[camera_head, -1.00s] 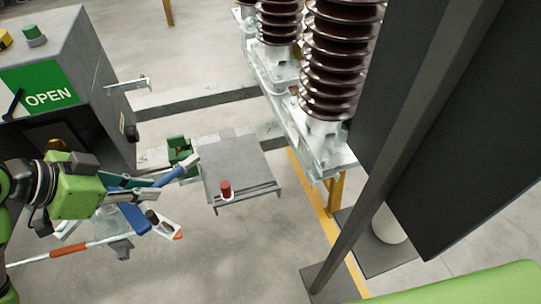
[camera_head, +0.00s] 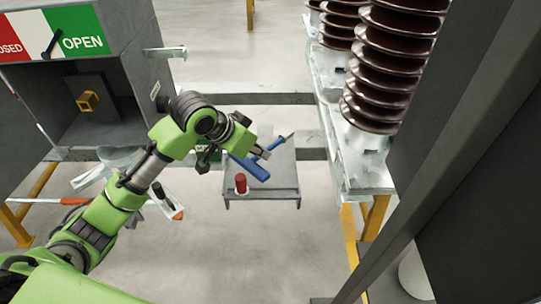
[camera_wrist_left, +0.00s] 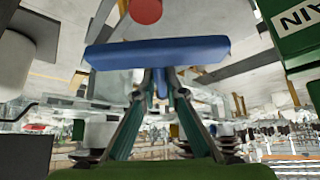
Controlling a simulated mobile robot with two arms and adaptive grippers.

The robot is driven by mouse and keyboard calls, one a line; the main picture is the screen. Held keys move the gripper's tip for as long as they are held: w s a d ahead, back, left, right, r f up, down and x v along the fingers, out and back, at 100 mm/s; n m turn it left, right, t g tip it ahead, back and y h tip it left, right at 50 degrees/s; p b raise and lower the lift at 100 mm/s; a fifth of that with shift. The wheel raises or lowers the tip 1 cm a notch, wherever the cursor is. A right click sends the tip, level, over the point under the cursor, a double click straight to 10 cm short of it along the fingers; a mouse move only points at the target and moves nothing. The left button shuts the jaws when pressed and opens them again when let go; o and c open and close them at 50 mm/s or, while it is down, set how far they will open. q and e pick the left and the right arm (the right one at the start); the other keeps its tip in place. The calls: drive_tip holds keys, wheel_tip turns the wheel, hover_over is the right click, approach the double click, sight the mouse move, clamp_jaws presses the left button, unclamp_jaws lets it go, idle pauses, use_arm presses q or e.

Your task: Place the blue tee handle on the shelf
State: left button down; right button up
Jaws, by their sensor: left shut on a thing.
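The blue tee handle (camera_head: 250,168) is in my left gripper (camera_head: 262,154), over the small grey shelf (camera_head: 285,180) in the head view. Its crossbar slants across the shelf's left part, and its stem points to the upper right. In the left wrist view, the fingers (camera_wrist_left: 160,80) close on the stem of the tee handle (camera_wrist_left: 158,53), with the crossbar lying across in front of them. Whether the handle touches the shelf cannot be told. My right gripper is not in view.
A red cylinder (camera_head: 240,183) stands on the shelf's front left, close to the crossbar. A grey cabinet with an OPEN sign (camera_head: 82,41) is at the left. Brown insulators (camera_head: 395,60) stand at the right. A dark post (camera_head: 450,150) rises in the right foreground.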

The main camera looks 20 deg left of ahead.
use_arm(q)
drive_tip(key=w+f, duration=0.3)
drive_tip(key=w, duration=0.3)
hover_over(278, 157)
drive_tip(key=s+a, duration=0.1)
drive_tip(key=s, duration=0.1)
drive_tip(key=f, duration=0.4)
drive_tip(key=shift+s+a+f, duration=0.1)
drive_tip(key=shift+s+f, duration=0.1)
drive_tip(key=shift+f, duration=0.15)
drive_tip(key=shift+w+f, duration=0.2)
drive_tip(key=shift+f, duration=0.05)
drive_tip(key=shift+w+f+p, duration=0.1)
drive_tip(key=shift+f+p, duration=0.4)
drive_tip(key=shift+f, duration=1.1)
drive_tip(key=shift+f, duration=0.2)
drive_tip(key=c, duration=2.1)
unclamp_jaws()
